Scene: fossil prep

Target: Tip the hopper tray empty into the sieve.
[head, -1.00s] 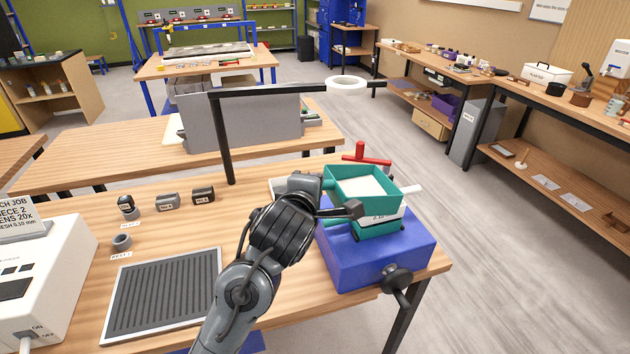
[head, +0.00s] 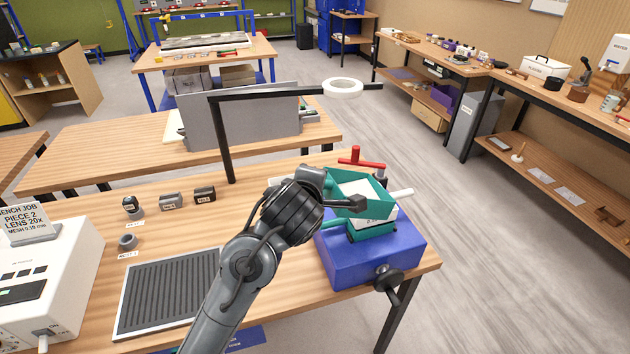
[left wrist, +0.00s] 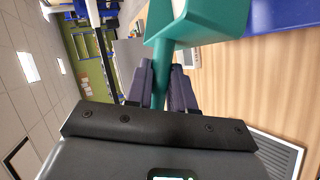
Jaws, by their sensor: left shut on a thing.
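The teal hopper tray (head: 371,189) is held above the blue base (head: 365,256) at the right of the bench, tilted, with pale material visible inside. It also shows in the left wrist view (left wrist: 205,20), where its teal handle runs between my fingers. My left gripper (left wrist: 161,88) is shut on that handle. My right gripper is in neither view.
A red T-handle (head: 361,157) stands behind the tray, and a black knob (head: 388,279) juts from the base's front. A black arm with a white ring (head: 343,87) stands behind. A ribbed mat (head: 168,290) and a white machine (head: 45,290) lie left.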

